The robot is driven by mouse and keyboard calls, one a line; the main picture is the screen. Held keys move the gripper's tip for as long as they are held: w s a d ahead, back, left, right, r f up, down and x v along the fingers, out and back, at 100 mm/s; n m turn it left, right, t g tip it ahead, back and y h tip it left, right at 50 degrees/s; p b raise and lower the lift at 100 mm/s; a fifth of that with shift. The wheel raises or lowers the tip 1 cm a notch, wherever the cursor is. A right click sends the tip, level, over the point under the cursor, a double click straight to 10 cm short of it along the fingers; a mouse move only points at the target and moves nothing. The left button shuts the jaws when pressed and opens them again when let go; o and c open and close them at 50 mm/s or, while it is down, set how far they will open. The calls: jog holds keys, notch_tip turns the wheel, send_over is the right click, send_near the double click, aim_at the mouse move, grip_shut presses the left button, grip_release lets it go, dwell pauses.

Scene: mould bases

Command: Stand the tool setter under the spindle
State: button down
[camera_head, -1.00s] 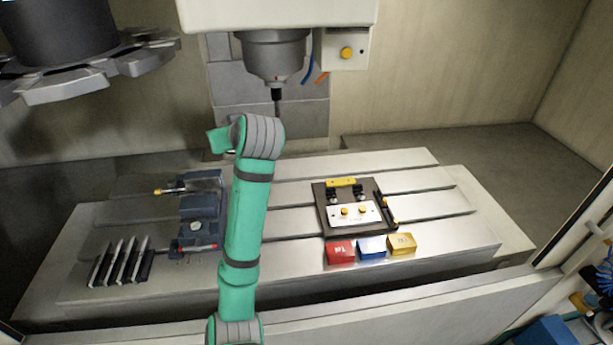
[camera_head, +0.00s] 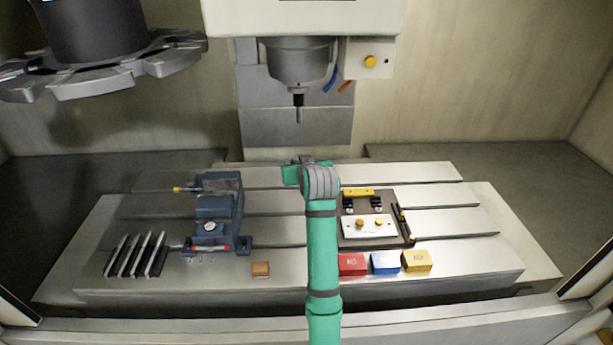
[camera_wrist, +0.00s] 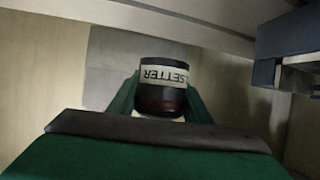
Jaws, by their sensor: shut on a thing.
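The tool setter (camera_wrist: 163,76) is a dark cylinder with a white band reading "SETTER". My gripper (camera_wrist: 163,98) is shut on it, with a green finger on each side in the wrist view. In the head view my arm hides most of the gripper and I cannot make out the setter. The spindle (camera_head: 299,62) hangs at the top centre with a thin tool (camera_head: 299,108) pointing down. The end of my arm shows below that tool, slightly to its right. I cannot tell the setter's height above the table.
The slotted table (camera_head: 450,222) carries a blue-grey vise (camera_head: 217,208) and several dark plates (camera_head: 136,256) at left. A fixture plate (camera_head: 369,226) and red (camera_head: 352,264), blue (camera_head: 384,262) and yellow (camera_head: 416,261) blocks are at right. A tan block (camera_head: 261,269) lies at front.

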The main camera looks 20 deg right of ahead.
jog(key=x, duration=0.4)
jog(key=s+d+f+x, duration=0.1)
jog(key=x, duration=0.4)
jog(key=d+f+x, duration=0.1)
jog(key=x, duration=0.3)
jog(key=shift+w+f, duration=0.1)
jog(key=shift+f, duration=0.25)
jog(key=shift+s+d+f, duration=0.1)
jog(key=shift+d+f, duration=0.1)
jog(key=shift+f, duration=0.25)
jog(key=shift+s+d+f, duration=0.15)
jog(key=shift+d+f, duration=0.05)
jog(key=shift+f, duration=0.3)
jog(key=shift+w+a+f, duration=0.2)
jog(key=shift+a+f, duration=0.4)
jog(key=shift+a, duration=0.55)
jog(key=shift+s+d+f, duration=0.1)
jog(key=shift+s+d, duration=0.05)
jog(key=shift+d, duration=0.3)
jog(key=c, duration=0.9)
grip_release()
jog(key=shift+d+f, duration=0.1)
jog(key=shift+d, duration=0.05)
jog(key=shift+c, duration=0.2)
